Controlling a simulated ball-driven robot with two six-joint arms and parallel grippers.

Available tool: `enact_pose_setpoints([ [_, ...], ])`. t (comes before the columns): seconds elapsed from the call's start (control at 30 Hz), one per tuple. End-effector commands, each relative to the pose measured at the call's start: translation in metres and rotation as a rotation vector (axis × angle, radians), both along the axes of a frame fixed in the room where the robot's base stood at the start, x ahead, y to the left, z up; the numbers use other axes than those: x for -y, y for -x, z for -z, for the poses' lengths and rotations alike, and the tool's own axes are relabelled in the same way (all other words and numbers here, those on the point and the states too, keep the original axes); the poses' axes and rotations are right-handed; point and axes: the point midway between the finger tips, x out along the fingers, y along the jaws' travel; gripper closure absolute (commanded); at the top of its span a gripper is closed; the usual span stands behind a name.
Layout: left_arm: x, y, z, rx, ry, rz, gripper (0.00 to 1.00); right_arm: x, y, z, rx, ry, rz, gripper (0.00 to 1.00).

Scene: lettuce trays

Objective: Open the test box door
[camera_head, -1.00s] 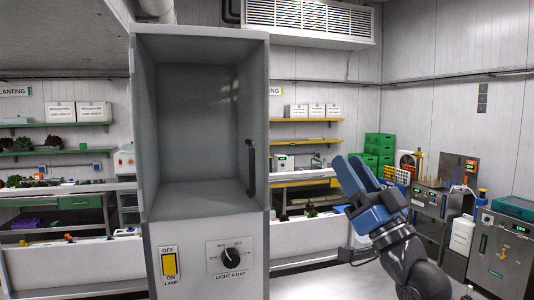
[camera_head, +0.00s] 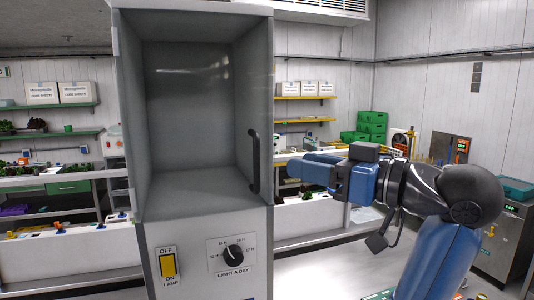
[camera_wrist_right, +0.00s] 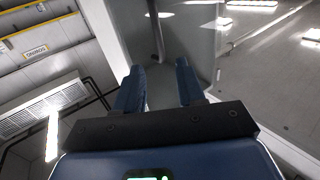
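The test box (camera_head: 128,150) is a tall grey cabinet left of centre in the head view, with its interior showing. A faint reflection over it suggests a clear door pane, closed. A dark vertical handle (camera_head: 253,162) is at the right side of the front. My right gripper (camera_head: 303,166), with blue fingers, is right of the handle, pointing at it and apart from it. In the right wrist view my right gripper (camera_wrist_right: 160,85) is open and empty. The handle (camera_wrist_right: 157,30) shows beyond the fingers, roughly between them, against a see-through panel (camera_wrist_right: 190,45). My left gripper is not in view.
Below the box opening are a yellow lamp switch (camera_head: 168,265) and a dial (camera_head: 233,254). Shelves and benches stand behind on both sides. Green crates (camera_head: 371,126) and steel cabinets are at the back right.

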Motion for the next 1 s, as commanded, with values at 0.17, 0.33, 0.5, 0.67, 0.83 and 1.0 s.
enact_pose_setpoints([
  [0.17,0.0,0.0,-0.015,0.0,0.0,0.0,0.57,-0.024,-0.017,-0.003,-0.005,-0.002,-0.006,0.61],
  [0.33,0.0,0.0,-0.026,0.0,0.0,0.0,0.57,-0.045,-0.034,-0.003,-0.004,-0.001,-0.004,0.61],
  [0.5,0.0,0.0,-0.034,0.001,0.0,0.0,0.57,-0.06,-0.047,-0.002,-0.002,-0.002,-0.002,0.61],
  [0.67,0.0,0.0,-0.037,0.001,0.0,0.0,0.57,-0.068,-0.054,-0.001,-0.002,-0.001,0.0,0.61],
  [0.83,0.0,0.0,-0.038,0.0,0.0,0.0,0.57,-0.07,-0.055,0.0,0.0,-0.001,0.0,0.61],
  [1.0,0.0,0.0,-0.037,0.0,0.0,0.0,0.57,-0.07,-0.055,0.0,0.0,-0.001,0.0,0.61],
])
